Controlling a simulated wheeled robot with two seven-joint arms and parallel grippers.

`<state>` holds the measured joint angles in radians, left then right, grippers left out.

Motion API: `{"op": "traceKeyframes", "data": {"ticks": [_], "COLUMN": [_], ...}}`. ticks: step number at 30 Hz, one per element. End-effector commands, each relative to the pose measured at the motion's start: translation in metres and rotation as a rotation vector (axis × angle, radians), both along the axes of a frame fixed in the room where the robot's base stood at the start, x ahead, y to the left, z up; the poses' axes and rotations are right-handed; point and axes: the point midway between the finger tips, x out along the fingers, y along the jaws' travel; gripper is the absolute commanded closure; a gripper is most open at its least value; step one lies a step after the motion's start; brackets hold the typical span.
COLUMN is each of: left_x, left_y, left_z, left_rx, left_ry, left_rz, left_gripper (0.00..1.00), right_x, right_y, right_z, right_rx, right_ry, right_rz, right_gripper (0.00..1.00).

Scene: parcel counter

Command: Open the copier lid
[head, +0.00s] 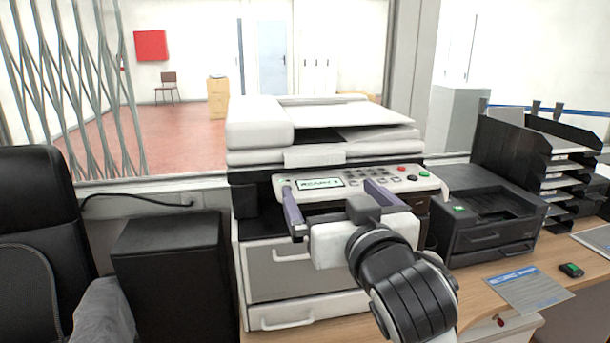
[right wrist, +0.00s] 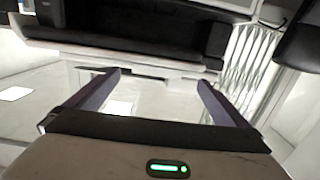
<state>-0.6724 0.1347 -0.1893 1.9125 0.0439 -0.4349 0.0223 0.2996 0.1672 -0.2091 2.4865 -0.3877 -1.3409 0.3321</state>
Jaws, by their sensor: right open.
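The copier (head: 290,270) is a large white machine. Its white lid (head: 250,158) lies down flat on top, with a pale tab (head: 315,157) at the middle of its front edge. The control panel (head: 410,180) with a lit green display sits just below. My right gripper (head: 327,184) is open and empty in front of the panel, below the tab, with its fingers pointing toward the copier. In the right wrist view the two dark fingers (right wrist: 160,79) are spread apart, with a pale strip of the copier (right wrist: 130,66) beyond them. My left gripper is not in view.
A black printer (head: 495,215) and black paper trays (head: 555,160) stand to the right on the wooden counter (head: 460,290). A black cabinet (head: 170,270) and a dark chair (head: 35,220) are at the left. A window with a folding lattice (head: 75,80) lies behind.

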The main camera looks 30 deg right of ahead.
Motion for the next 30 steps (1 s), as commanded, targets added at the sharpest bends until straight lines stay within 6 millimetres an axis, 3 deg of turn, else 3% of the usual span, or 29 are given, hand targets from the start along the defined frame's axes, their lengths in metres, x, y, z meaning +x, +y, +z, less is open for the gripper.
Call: {"op": "traceKeyframes", "data": {"ticks": [1,4,21,30], "left_x": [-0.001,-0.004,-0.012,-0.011], "left_y": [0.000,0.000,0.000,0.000], "left_z": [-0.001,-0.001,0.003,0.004], "left_rx": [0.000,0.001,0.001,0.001], "left_ry": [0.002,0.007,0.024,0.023], "left_rz": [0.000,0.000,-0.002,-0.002], "left_gripper": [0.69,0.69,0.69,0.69], "right_x": [0.000,0.005,0.091,0.100], "right_y": [-0.001,-0.003,-0.026,-0.028], "right_z": [0.012,0.021,0.021,0.020], "right_rx": [0.002,0.004,0.002,0.003], "right_ry": [-0.030,-0.054,-0.051,-0.052], "right_rz": [-0.004,-0.011,-0.011,-0.009], "right_gripper": [0.00,0.00,0.00,0.00]}}
